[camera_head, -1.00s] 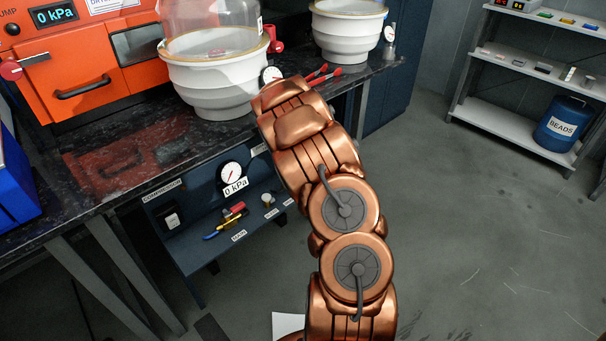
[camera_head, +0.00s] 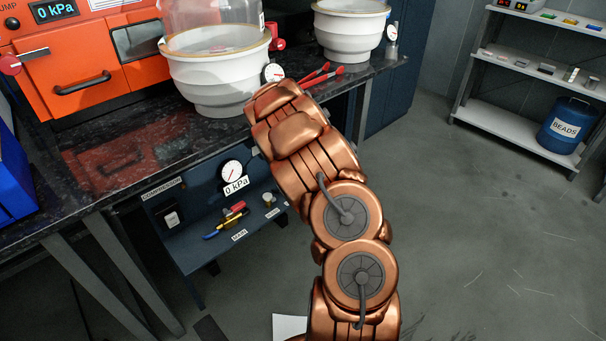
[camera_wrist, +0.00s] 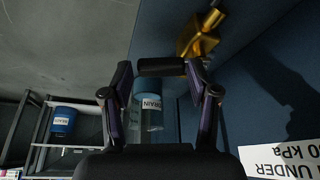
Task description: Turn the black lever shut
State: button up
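A black bar (camera_wrist: 160,66), which looks like the black lever, lies crosswise between my fingertips in the wrist view. Its right end is close to a brass valve body (camera_wrist: 197,38) on a blue panel. My gripper (camera_wrist: 160,72) is open, with one finger on each side of the bar. I cannot tell whether the fingers touch it. In the head view my arm hides the gripper, and I cannot make out the black lever there.
A clear jar (camera_wrist: 150,105) labelled DRAIN is beyond the fingers. A sign (camera_wrist: 285,160) reading "UNDER" and "kPa" is at lower right. In the head view, a lower blue shelf (camera_head: 195,245) holds a gauge (camera_head: 232,172) labelled 0 kPa, under the dark bench (camera_head: 150,150).

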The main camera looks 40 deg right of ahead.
jog(key=shift+o, duration=1.2)
jog(key=shift+r, duration=0.15)
jog(key=v, duration=1.2)
jog(key=shift+c, duration=0.4)
